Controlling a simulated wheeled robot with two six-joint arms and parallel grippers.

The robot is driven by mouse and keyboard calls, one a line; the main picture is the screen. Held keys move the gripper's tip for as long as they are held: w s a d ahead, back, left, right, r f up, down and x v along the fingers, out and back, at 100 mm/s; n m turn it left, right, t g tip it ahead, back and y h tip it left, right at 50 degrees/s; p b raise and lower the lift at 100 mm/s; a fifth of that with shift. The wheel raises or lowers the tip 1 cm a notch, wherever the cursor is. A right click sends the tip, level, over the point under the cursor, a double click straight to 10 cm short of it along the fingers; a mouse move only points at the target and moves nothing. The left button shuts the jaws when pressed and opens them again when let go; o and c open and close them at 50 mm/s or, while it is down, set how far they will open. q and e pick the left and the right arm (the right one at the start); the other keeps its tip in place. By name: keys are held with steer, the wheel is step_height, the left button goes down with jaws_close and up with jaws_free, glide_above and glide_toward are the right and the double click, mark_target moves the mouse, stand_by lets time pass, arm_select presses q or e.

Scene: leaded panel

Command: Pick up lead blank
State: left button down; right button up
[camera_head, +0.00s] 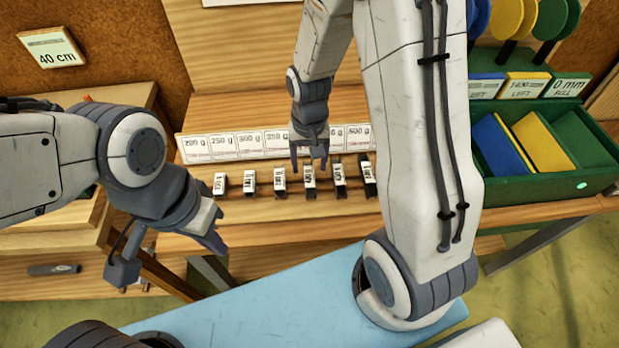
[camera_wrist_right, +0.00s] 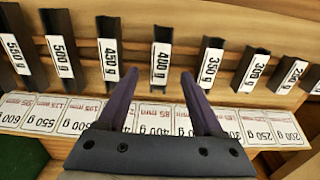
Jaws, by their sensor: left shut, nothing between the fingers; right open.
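Dark lead blanks with white weight labels stand in a row on the wooden bench. The blank (camera_head: 310,181) in line with my right gripper (camera_head: 310,166) also shows in the right wrist view (camera_wrist_right: 161,60), between and just beyond the fingertips (camera_wrist_right: 158,78). Its label looks like 400 g. The right gripper is open and points down, with nothing held; I cannot tell its exact height above the blank. A neighbouring blank (camera_wrist_right: 108,50) reads 450 g, and another (camera_wrist_right: 209,64) stands on the other side. My left gripper (camera_head: 216,243) is shut and empty, left of the row.
A strip of weight cards (camera_head: 235,145) runs behind the blanks. A green bin (camera_head: 545,190) with blue and yellow panels stands at right. A 40 cm sign (camera_head: 51,48) hangs at upper left. Neighbouring blanks stand close on both sides of the right gripper.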

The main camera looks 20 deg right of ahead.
mark_target(309, 176)
step_height(309, 176, down, 4)
steer(key=shift+s+f, duration=0.1)
jaws_close()
stand_by(1.5)
